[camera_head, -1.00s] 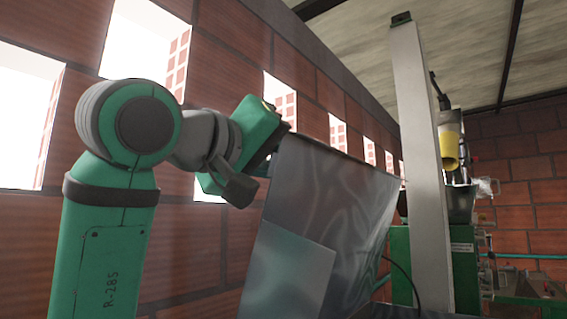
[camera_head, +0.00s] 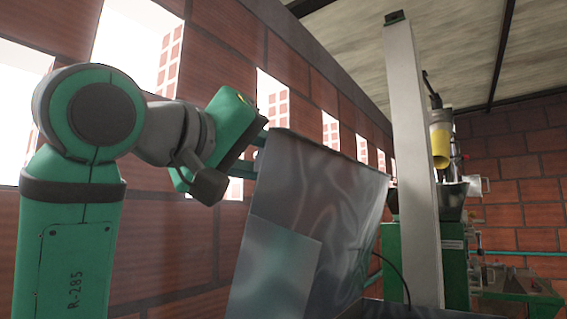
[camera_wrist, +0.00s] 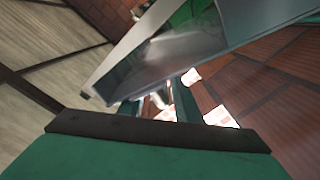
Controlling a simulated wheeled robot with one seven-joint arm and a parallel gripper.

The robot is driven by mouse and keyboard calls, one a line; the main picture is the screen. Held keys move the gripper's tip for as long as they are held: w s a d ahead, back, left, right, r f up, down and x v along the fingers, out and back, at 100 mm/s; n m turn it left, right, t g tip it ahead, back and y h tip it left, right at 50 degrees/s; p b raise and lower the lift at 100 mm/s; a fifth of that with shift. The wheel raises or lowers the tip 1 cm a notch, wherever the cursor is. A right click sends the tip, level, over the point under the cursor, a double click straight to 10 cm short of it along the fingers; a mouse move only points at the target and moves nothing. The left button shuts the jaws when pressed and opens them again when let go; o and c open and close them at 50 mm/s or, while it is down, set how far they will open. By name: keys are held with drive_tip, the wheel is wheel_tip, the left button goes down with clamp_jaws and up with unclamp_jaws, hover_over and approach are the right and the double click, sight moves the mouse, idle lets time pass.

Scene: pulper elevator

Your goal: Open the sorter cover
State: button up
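A large grey sheet-metal piece (camera_head: 325,195), which looks like the sorter cover, stands steeply tilted in the middle of the head view. A flat lighter panel (camera_head: 275,272) shows on its lower front. My gripper (camera_head: 256,153) is at its upper left edge, fingers pointing right toward the sheet. The fingers are spread, with a short stretch of them showing; their tips are partly hidden by the sheet. In the wrist view my fingers (camera_wrist: 158,103) stand apart with nothing seen between them, and the metal sheet (camera_wrist: 175,62) crosses just beyond. I cannot tell whether they touch it.
A brick wall (camera_head: 320,97) with bright window openings runs close behind my arm. A grey upright post (camera_head: 414,160) stands right of the sheet. Farther right are a green machine (camera_head: 440,262) and a yellow cylinder (camera_head: 440,145). A dark cable hangs near the post.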

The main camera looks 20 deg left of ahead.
drive_tip(key=v, duration=0.8)
drive_tip(key=shift+s, duration=0.25)
drive_tip(key=shift+s+a, duration=0.1)
drive_tip(key=shift+a, duration=0.1)
drive_tip(key=v, duration=1.2)
idle(0.8)
drive_tip(key=shift+r, duration=0.1)
